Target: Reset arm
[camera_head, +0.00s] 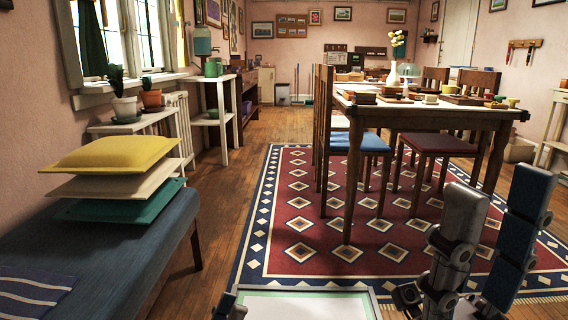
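My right gripper (499,188) is at the lower right, in front of the rug and dining table. Its two thick fingers point up with a gap between them, and nothing shows in the gap. Only a small dark part of my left gripper (228,305) shows at the bottom edge, left of centre. The rest of it is out of frame, so its opening and anything in it are hidden.
A white panel with a pale green border (305,304) lies at the bottom centre. A bench (120,250) with stacked cushions (113,154) stands left. A dining table (430,112) with chairs stands on the patterned rug (300,222). The wooden floor (225,180) between is clear.

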